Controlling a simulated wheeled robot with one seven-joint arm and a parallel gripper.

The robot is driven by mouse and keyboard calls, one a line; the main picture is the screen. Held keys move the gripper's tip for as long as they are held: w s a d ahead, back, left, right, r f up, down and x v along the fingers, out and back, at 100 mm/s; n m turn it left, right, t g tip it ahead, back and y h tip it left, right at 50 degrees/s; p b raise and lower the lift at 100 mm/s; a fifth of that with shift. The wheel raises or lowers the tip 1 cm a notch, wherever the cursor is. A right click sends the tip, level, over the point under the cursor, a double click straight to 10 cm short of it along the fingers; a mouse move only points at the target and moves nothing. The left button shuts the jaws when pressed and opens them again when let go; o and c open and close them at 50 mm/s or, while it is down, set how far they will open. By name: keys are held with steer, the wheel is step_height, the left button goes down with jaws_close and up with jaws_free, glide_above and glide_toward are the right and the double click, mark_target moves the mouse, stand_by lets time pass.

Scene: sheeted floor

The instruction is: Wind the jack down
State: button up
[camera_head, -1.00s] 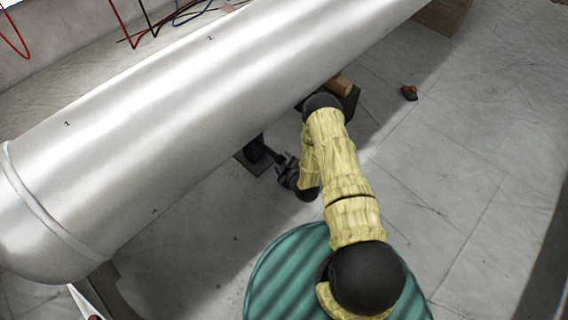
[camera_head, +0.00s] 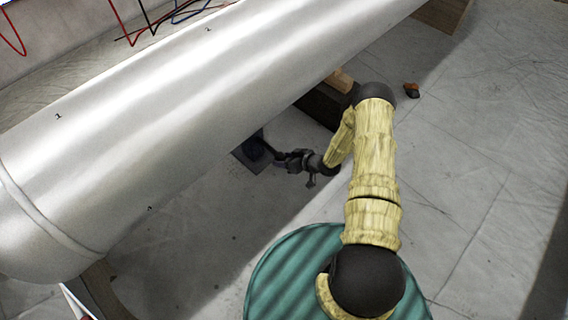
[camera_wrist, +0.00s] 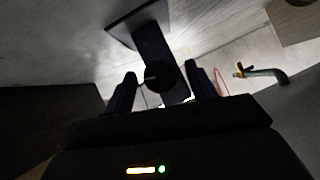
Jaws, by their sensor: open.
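The dark jack (camera_head: 256,146) stands on a square base plate on the floor, partly hidden under the big pale cylinder (camera_head: 170,115). In the wrist view, the jack's dark column (camera_wrist: 150,42) rises from its base plate (camera_wrist: 136,18). A round dark part (camera_wrist: 160,76) lies between my fingers in that picture; whether they touch it I cannot tell. My gripper (camera_head: 279,158) is open and reaches in from the right, close beside the jack. It also shows in the wrist view (camera_wrist: 160,88), one finger on each side. The jack's top is hidden.
Wooden blocks (camera_head: 340,80) sit by the cylinder's lower side, close to my arm. Another block (camera_head: 440,16) is at the far end. A small orange and dark item (camera_head: 411,90) lies on the floor. Cables hang along the wall. The floor on the right is clear.

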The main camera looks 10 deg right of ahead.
steer(key=y+b, duration=0.1)
steer(key=m+g+b, duration=0.1)
steer(key=b, duration=0.1)
steer(key=shift+w+d+f+m+y, duration=0.15)
steer(key=shift+m+y, duration=0.15)
steer(key=shift+y, duration=0.1)
steer(key=shift+m+y, duration=0.3)
steer(key=shift+r, duration=0.2)
steer(key=c, duration=0.9)
steer(key=shift+r+p, duration=0.2)
steer(key=shift+p, duration=0.4)
steer(key=shift+c, duration=0.2)
steer(key=n+h+p, duration=0.1)
steer(key=p, duration=0.1)
steer(key=n+t+h+p, duration=0.1)
steer(key=p, duration=0.1)
steer(key=n+t+h+p, duration=0.1)
steer(key=n+h+p, duration=0.1)
steer(key=p, duration=0.1)
steer(key=shift+s+a, duration=0.35)
steer(key=shift+a, duration=0.05)
steer(key=n+t+h+p, duration=0.3)
steer(key=shift+s+a+f+n+h, duration=0.1)
steer(key=shift+f+n+h, duration=0.2)
steer(key=o, duration=0.9)
